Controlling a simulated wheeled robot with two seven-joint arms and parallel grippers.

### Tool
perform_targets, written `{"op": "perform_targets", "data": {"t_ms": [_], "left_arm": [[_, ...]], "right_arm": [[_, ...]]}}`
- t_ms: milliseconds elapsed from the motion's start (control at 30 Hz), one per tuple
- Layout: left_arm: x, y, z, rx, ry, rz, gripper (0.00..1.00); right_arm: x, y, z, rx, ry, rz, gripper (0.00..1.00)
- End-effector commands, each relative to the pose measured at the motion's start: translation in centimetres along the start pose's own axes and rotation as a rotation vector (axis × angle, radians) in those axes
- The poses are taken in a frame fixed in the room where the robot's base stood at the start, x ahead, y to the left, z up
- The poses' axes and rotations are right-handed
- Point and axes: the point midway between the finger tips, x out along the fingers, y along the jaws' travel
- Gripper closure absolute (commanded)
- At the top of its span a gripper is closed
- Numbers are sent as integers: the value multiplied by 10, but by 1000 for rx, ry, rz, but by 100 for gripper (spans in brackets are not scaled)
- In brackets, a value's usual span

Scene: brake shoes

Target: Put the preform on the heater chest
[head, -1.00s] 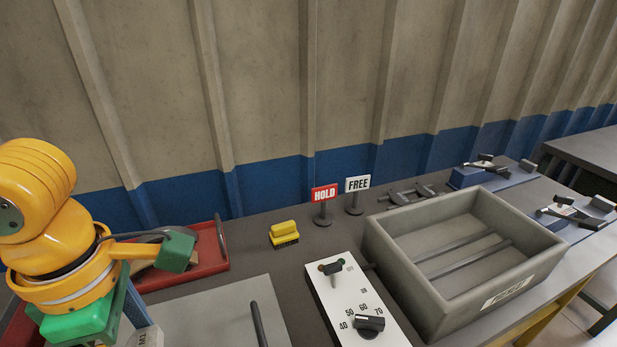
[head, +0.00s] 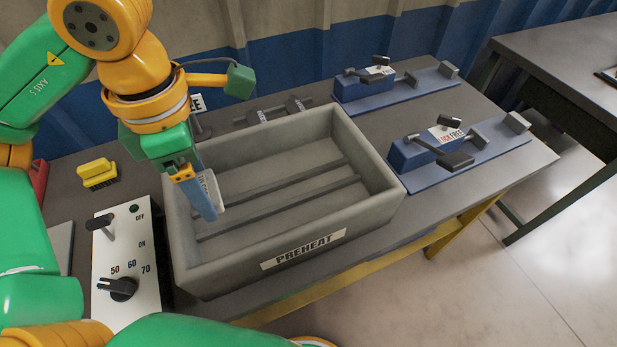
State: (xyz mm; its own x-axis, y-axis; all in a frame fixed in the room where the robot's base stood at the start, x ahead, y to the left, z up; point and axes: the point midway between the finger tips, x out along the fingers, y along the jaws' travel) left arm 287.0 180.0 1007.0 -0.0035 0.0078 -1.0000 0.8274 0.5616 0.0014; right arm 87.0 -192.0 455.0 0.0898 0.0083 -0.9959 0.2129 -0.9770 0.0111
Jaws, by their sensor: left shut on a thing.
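The heater chest (head: 290,256) is a grey open-topped box with a PREHEAT label and dark bars across its floor, in the middle of the head view. My left gripper (head: 187,172) points down at the chest's left end. It is shut on the preform (head: 207,196), a slim piece with a blue side and a white lettered face. The preform hangs upright and overlaps the chest's left wall and inside in the picture. I cannot tell whether it touches the chest. My right gripper is not in view.
A white control panel (head: 135,270) with a switch and a dial stands left of the chest. A yellow brush (head: 97,173) lies behind it. Two blue clamp fixtures (head: 400,88) (head: 480,148) stand to the right. A sign (head: 197,103) is partly hidden behind my arm.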

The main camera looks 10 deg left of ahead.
Motion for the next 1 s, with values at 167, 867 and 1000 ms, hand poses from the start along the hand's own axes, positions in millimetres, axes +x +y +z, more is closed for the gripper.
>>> {"op": "perform_targets", "data": {"t_ms": [167,867,1000], "left_arm": [[20,18,53,3,7,-6,88],[126,45,120,2,0,-1,88],[127,45,120,2,0,-2,88]], "right_arm": [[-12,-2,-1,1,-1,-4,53],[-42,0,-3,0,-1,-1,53],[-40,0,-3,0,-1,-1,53]]}}
